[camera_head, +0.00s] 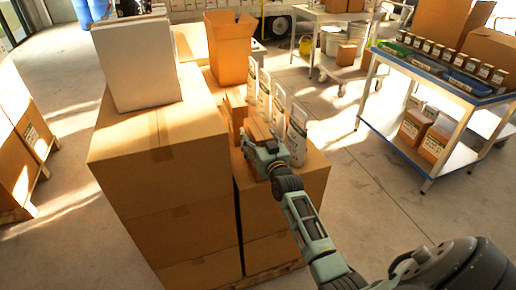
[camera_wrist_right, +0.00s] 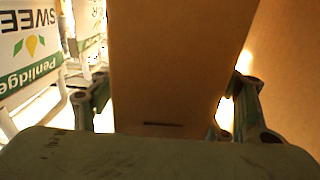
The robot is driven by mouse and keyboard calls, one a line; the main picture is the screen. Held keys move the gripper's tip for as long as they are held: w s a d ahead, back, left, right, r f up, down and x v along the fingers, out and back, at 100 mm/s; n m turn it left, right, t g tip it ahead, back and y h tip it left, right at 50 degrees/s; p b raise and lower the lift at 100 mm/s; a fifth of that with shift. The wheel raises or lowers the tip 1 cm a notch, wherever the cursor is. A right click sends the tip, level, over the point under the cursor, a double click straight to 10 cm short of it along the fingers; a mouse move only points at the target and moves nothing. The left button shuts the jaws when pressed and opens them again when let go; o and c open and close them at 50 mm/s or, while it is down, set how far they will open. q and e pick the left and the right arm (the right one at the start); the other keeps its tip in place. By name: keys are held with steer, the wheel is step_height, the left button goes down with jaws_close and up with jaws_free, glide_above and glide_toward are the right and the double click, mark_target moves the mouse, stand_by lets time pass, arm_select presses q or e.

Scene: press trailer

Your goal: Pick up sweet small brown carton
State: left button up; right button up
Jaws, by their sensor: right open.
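My right gripper (camera_head: 264,150) reaches over the lower stack of brown boxes, beside the tall stack. A small brown carton (camera_head: 257,131) stands right at its fingers. In the right wrist view, the open fingers of my right gripper (camera_wrist_right: 170,105) are on either side of a plain brown carton (camera_wrist_right: 180,60). I cannot tell whether they touch it. Another brown carton (camera_head: 236,106) stands just behind in the head view. No label shows on the carton between my fingers. My left gripper is not in view.
White containers (camera_head: 297,135) stand right of the carton; one in the wrist view reads "SWEE" and "Penlidge" (camera_wrist_right: 30,50). The tall box stack (camera_head: 160,140) rises close on the left, bearing a white box (camera_head: 137,62). A trolley (camera_head: 440,75) stands right, beyond open floor.

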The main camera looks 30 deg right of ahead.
steer(key=shift+w, duration=0.15)
steer(key=shift+r, duration=0.1)
steer(key=shift+c, duration=0.3)
jaws_close()
steer(key=shift+w+d+r, duration=0.1)
steer(key=shift+r, duration=0.1)
stand_by(0.3)
